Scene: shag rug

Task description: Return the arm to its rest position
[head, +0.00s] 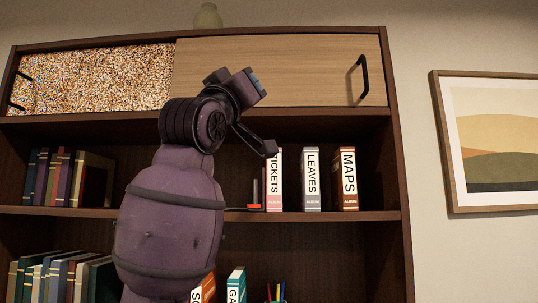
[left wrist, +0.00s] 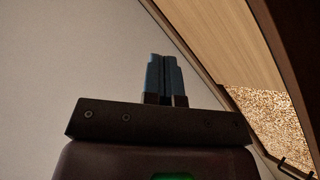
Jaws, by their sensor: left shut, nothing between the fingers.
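My left arm rises in the head view in front of a dark wooden bookcase (head: 392,150). My left gripper (head: 256,82) is held up before the upper cabinet doors, its blue finger pads pointing up and to the right. In the left wrist view its blue fingers (left wrist: 162,75) are together, with nothing between them. Whether it touches the cabinet door cannot be told; no contact is clear. My right gripper is not in view.
The bookcase has a plain wood door (head: 310,72) with a black handle and a speckled door (head: 95,78). Albums TICKETS (head: 274,182), LEAVES (head: 311,180) and MAPS (head: 346,180) stand on the middle shelf. A framed picture (head: 436,110) hangs at right.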

